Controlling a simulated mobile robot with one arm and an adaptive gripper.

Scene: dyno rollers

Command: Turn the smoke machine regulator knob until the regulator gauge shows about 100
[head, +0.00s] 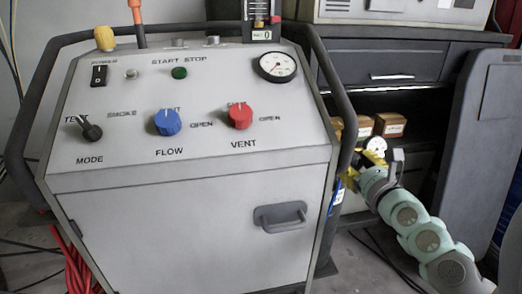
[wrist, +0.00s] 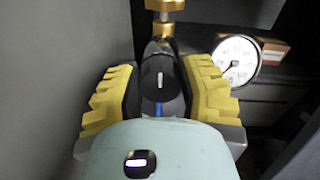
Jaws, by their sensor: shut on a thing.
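The black regulator knob (wrist: 163,92) carries a white mark and sits between the yellow-padded fingers of my gripper (wrist: 159,90) in the wrist view. The gripper is shut on the knob. The regulator gauge (wrist: 238,61) is a round white dial right of the knob, with its needle in the lower left part; the exact reading is too small to tell. In the head view my gripper (head: 363,170) is at the right side of the smoke machine (head: 190,215), just below and left of the gauge (head: 376,146). The knob is hidden there.
The machine's sloped panel has a blue FLOW knob (head: 167,122), a red VENT knob (head: 240,116) and a larger gauge (head: 276,66). A dark side rail (head: 345,95) runs close to my gripper. A brass fitting (wrist: 165,6) is above the knob. A dark cabinet (head: 400,70) stands behind.

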